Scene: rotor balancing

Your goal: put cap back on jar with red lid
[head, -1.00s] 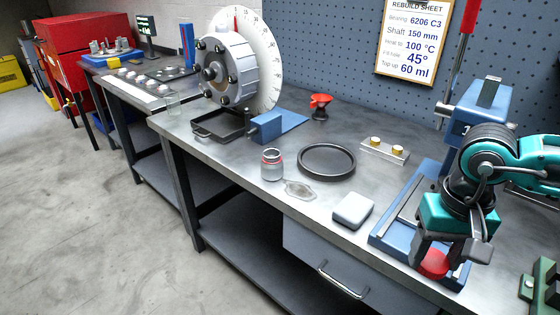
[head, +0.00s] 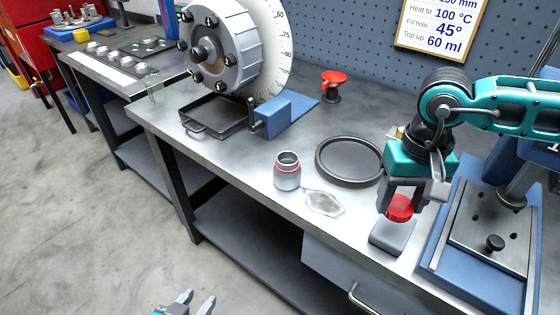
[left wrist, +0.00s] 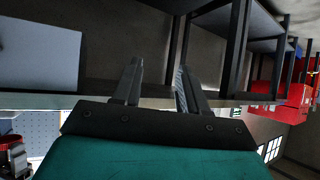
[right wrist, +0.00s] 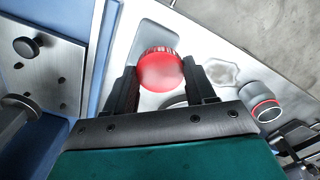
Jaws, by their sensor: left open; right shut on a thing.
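The open jar (head: 287,172) stands upright on the bench near its front edge, with a red ring around its neck; it also shows in the right wrist view (right wrist: 262,103). The red cap (head: 399,208) is held between the fingers of my right gripper (head: 408,205), which is shut on it. The cap also fills the gap between the fingers in the right wrist view (right wrist: 160,70). It is above the pale grey block, to the right of the jar. My left gripper (head: 197,306) is open and empty, low in front of the bench.
A clear puddle-like patch (head: 324,203) lies just right of the jar. A black ring-shaped tray (head: 322,166) is behind it. The pale grey block (head: 393,238) sits under my right gripper. A blue press (head: 440,262) stands to the right.

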